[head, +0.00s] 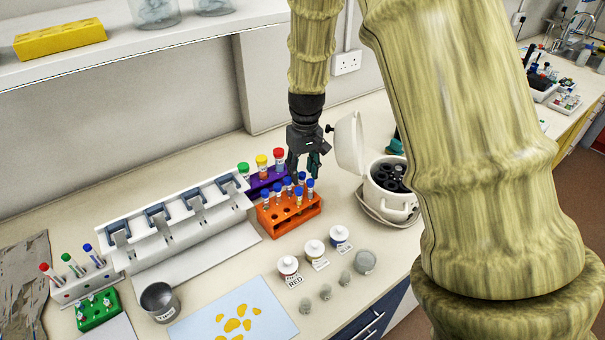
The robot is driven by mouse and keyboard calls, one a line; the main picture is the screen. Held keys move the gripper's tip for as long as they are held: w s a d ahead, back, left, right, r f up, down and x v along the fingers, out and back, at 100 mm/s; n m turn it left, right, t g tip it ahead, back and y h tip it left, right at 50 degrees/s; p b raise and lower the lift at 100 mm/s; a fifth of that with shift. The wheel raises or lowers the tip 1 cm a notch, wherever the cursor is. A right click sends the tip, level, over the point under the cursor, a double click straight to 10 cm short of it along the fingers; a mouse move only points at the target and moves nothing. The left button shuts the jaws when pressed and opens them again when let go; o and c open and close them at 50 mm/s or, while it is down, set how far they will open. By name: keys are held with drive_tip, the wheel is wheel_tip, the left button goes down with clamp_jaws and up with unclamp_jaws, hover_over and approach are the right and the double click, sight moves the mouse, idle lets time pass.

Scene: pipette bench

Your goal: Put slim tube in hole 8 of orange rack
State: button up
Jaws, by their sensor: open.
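The orange rack (291,222) stands on the bench in the middle of the head view. Several slim tubes with blue caps (288,188) stand upright in it. Some front holes look empty. Hole numbers are too small to read. My gripper (305,172) points down just behind and above the back right of the rack, fingers apart. I see no tube between its fingers. It partly hides the bench behind the rack, and I cannot tell if it touches any cap.
A purple rack (262,185) with green, yellow and red capped tubes stands right behind the orange rack. An open white centrifuge (393,205) stands to the right. A white pipette stand (180,240) is left. Labelled bottles (314,250) stand in front.

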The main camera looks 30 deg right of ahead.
wheel_tip(320, 180, up, 10)
drive_tip(key=shift+s+d+r, duration=0.15)
drive_tip(key=shift+s+r, duration=0.05)
idle(0.8)
